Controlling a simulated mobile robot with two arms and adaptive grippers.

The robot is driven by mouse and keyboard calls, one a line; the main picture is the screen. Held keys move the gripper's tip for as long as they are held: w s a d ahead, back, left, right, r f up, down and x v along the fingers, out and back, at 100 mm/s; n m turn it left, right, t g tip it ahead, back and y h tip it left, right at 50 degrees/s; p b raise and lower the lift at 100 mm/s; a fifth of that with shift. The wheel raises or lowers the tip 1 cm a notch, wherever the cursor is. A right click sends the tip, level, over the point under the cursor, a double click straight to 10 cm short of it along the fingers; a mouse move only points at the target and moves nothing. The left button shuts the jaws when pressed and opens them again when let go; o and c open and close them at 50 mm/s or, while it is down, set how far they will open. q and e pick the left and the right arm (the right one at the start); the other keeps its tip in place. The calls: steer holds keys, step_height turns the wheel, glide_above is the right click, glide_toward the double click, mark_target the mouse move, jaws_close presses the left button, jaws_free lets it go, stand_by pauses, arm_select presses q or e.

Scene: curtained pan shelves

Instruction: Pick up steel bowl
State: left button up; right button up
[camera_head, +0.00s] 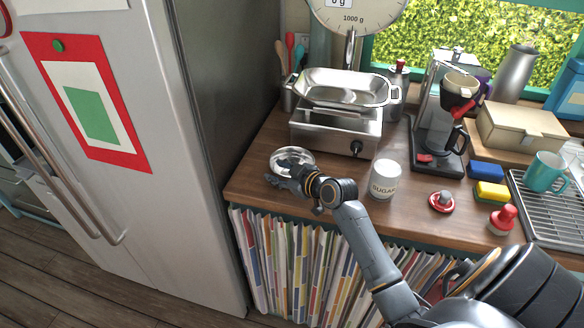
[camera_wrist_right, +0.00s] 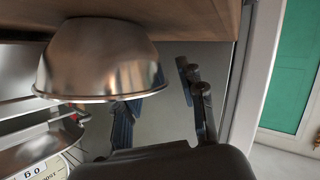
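The steel bowl (camera_head: 291,158) stands upright at the left front of the wooden counter, left of the sugar jar. It also shows upside down in the right wrist view (camera_wrist_right: 100,60). My right gripper (camera_head: 285,174) is at the bowl's near side, over its front rim. In the wrist view the right gripper (camera_wrist_right: 160,92) is open, with a visible gap between its fingers. One finger runs up behind the bowl's rim and is partly hidden; the other is clear of the bowl. I cannot tell whether either finger touches it. My left gripper is not in view.
A white sugar jar (camera_head: 385,180) stands right of my right wrist. Behind the bowl is a kitchen scale (camera_head: 336,130) with a steel pan (camera_head: 345,88) on top. The fridge (camera_head: 130,180) is close on the left. Curtained shelving (camera_head: 290,262) lies below the counter edge.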

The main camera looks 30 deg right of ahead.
jaws_close()
steer(key=shift+r, duration=0.1)
